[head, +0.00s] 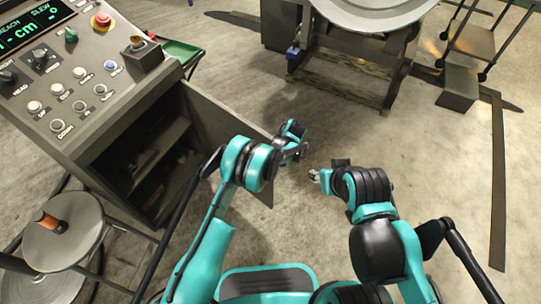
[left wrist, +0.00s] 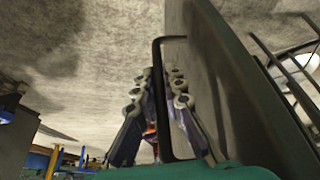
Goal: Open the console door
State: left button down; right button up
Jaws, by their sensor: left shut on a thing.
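The console (head: 75,85) stands at the left of the head view. Its grey door (head: 222,112) stands swung wide open, showing the dark shelved inside. In the left wrist view the door panel (left wrist: 232,90) runs along the right, with a dark bracket-shaped handle (left wrist: 155,50) on its face. My left gripper (head: 297,147) is at the door's outer side, shut on the handle; in the wrist view its fingers (left wrist: 160,85) lie on both sides of the handle bar. My right gripper (head: 317,177) is in free space right of the door, empty; its jaw opening is too small to judge.
A round stool (head: 65,245) with an orange-brown item on it stands in front of the console at lower left. A wooden stand (head: 345,78) under a large grey round thing is at the back. A cart (head: 470,45) stands upper right. Floor right of the door is clear.

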pick_arm(q)
jog(key=c, duration=1.6)
grip_release()
jog(key=v, duration=1.2)
jog(key=shift+w+a, duration=0.1)
jog(key=shift+w, duration=0.05)
